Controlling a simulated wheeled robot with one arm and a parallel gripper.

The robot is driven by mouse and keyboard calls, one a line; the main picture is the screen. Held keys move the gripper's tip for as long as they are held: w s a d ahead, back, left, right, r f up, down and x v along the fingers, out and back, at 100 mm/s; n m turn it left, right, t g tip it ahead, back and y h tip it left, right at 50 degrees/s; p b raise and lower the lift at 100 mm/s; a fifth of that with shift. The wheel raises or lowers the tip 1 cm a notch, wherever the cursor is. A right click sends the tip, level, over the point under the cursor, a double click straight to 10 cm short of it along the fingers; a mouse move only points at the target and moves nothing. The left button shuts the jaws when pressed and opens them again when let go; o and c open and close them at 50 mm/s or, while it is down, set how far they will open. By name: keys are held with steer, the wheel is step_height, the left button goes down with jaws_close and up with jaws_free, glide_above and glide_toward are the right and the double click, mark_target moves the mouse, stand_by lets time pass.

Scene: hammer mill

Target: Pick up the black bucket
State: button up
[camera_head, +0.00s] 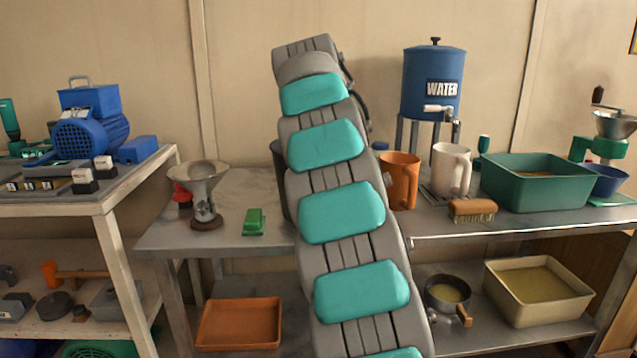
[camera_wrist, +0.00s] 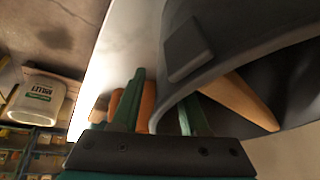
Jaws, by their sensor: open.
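The black bucket (camera_wrist: 285,75) fills the right of the wrist view, very close, with its curved rim and dark inside showing. In the head view only a dark sliver of it (camera_head: 278,165) shows at the left edge of my arm, on the metal table. My gripper (camera_wrist: 160,92) is open at the bucket's rim. Its left green finger is outside the wall, and its right finger shows over the dark inside. The rim passes between them; I cannot tell whether either finger touches it. In the head view my arm hides the gripper.
A metal funnel (camera_head: 200,185) and a green brush (camera_head: 253,221) are left of my arm. An orange mug (camera_head: 403,181), a white mug (camera_head: 451,169), a wooden brush (camera_head: 472,209) and a green tub (camera_head: 537,182) stand to the right. A blue water tank (camera_head: 432,75) is behind.

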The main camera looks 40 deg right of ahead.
steer(key=shift+f, duration=0.2)
jaws_close()
steer(key=shift+d, duration=0.1)
stand_by(1.2)
